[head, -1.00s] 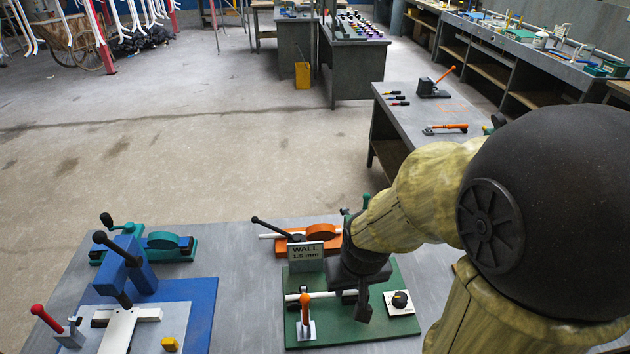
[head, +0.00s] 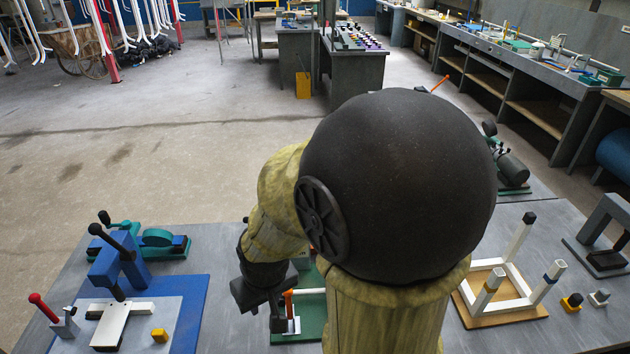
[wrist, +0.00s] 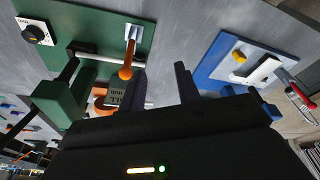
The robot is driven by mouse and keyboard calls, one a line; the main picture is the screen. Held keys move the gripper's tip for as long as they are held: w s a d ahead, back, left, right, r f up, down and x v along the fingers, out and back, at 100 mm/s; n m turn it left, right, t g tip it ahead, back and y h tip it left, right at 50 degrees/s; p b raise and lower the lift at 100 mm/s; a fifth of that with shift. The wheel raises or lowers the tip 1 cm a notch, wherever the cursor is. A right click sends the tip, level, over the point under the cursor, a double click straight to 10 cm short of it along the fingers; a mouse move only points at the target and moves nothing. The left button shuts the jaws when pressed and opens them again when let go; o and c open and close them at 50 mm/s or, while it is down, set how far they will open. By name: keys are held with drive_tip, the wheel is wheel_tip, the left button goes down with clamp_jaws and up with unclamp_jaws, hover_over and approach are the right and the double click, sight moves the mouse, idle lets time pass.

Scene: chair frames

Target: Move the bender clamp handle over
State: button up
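An orange-handled clamp (head: 288,304) on a pale bracket stands on a green board (head: 312,306), mostly hidden by my arm in the head view. In the wrist view its orange handle (wrist: 127,62) points toward my gripper, beside a white tube (wrist: 105,55). My gripper (wrist: 162,84) is open, with a visible gap between its dark fingers and nothing between them. In the head view my gripper (head: 275,318) is just left of the orange handle; I cannot tell whether they touch. A red-handled clamp (head: 43,307) stands at the left by a blue board (head: 190,308).
A blue device with a black lever (head: 113,258) and a teal device (head: 158,240) stand left. A yellow block (head: 160,336) lies on the blue board's plate. A white tube frame (head: 500,287) stands right. Grey table between the boards is clear. My arm hides the table's middle.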

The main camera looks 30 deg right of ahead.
drive_tip(key=shift+a, duration=0.2)
drive_tip(key=w+d+r+m+g+h+p, duration=0.2)
drive_tip(key=w+d+m+g+h+p, duration=0.35)
drive_tip(key=w+d+m, duration=1.3)
drive_tip(key=w+d+f+m+h+p, duration=0.1)
drive_tip(key=w+d+m+p, duration=0.15)
drive_tip(key=d, duration=0.55)
drive_tip(key=w+d+f+m+p, duration=0.1)
drive_tip(key=w+d+m+p, duration=0.2)
drive_tip(key=d, duration=0.5)
drive_tip(key=shift+g, duration=0.25)
drive_tip(key=x, duration=0.4)
drive_tip(key=b+x, duration=0.1)
drive_tip(key=x, duration=0.3)
drive_tip(key=shift+w+d, duration=0.2)
drive_tip(key=shift+d, duration=0.25)
drive_tip(key=c, duration=0.5)
